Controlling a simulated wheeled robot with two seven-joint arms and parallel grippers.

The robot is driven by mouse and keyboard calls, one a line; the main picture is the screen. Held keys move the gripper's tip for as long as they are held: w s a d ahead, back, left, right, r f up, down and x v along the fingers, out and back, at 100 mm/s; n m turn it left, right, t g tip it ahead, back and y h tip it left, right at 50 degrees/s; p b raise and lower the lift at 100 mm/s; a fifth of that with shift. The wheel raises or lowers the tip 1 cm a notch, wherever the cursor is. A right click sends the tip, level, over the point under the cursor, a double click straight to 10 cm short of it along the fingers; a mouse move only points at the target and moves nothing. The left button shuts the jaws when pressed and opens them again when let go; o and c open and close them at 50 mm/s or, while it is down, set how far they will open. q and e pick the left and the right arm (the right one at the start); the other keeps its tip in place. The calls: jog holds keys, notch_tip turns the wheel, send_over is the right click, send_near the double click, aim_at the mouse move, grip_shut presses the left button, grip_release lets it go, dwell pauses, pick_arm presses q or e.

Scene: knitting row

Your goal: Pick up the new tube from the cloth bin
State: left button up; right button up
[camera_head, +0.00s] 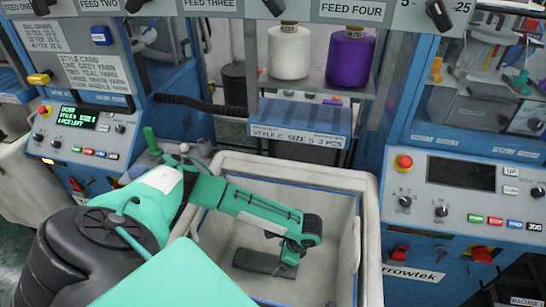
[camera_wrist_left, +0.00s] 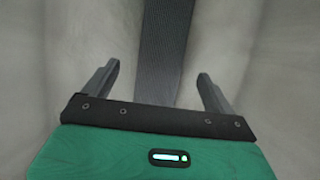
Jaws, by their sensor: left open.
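The cloth bin (camera_head: 369,200) is a pale, cloth-lined box in the middle of the head view. A dark grey knitted tube (camera_head: 262,261) lies on its floor. In the left wrist view the tube (camera_wrist_left: 165,45) is a ribbed dark strip running away between the fingers. My left gripper (camera_head: 286,268) reaches down into the bin at the tube's right end. In the left wrist view its two fingers (camera_wrist_left: 155,82) are apart, one on each side of the strip, with gaps between; I cannot tell the height above it. My right gripper is not in view.
Blue machine panels flank the bin left (camera_head: 75,150) and right (camera_head: 460,200). The bin walls close around my gripper.

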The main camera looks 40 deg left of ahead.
aim_at(273, 263)
pick_arm(q)
jog(key=shift+s+a+f, duration=0.2)
jog(key=shift+a+f, duration=0.05)
jog(key=shift+f, duration=0.2)
jog(key=p+x, duration=0.1)
jog(key=x, duration=0.2)
jog(key=shift+w+a+f, duration=0.1)
jog(key=shift+w+f, duration=0.05)
jog(key=shift+f, duration=0.05)
jog(key=shift+a+f+p, duration=0.1)
jog(key=shift+f+p, duration=0.2)
jog(key=shift+f, duration=0.15)
jog(key=c, duration=1)
jog(key=shift+c, duration=0.3)
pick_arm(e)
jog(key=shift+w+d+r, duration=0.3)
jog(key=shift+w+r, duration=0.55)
